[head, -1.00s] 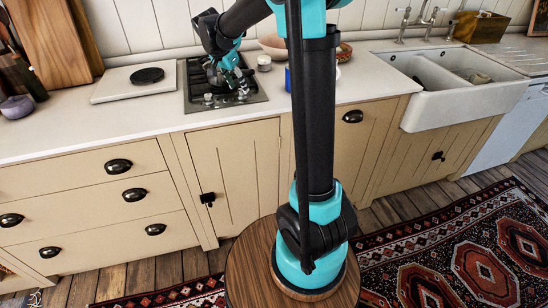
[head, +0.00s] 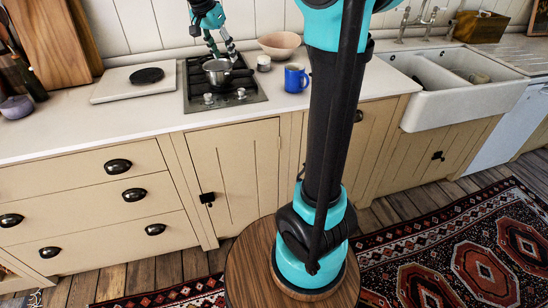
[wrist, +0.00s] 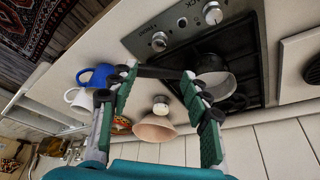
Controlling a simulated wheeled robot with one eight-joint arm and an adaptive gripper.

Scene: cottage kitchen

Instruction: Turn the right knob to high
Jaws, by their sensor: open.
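The gas hob (head: 258,97) is set in the counter, with two silver knobs on its front strip. The right knob (head: 241,93) shows in the wrist view (wrist: 159,41) as the one nearer the mugs; its pointer setting is too small to read. The left knob (head: 208,99) also shows in the wrist view (wrist: 212,13). My gripper (head: 223,52) is open and empty, above the back of the hob and away from the knobs. In the wrist view its fingers (wrist: 160,78) are spread, and the pot's dark handle appears between them.
A metal pot (head: 216,73) stands on the hob behind the knobs. A blue mug (head: 296,78), a small jar (head: 264,63) and a wooden bowl (head: 279,44) stand to the right. A pale slab (head: 118,88) with a black disc lies left. The counter in front is clear.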

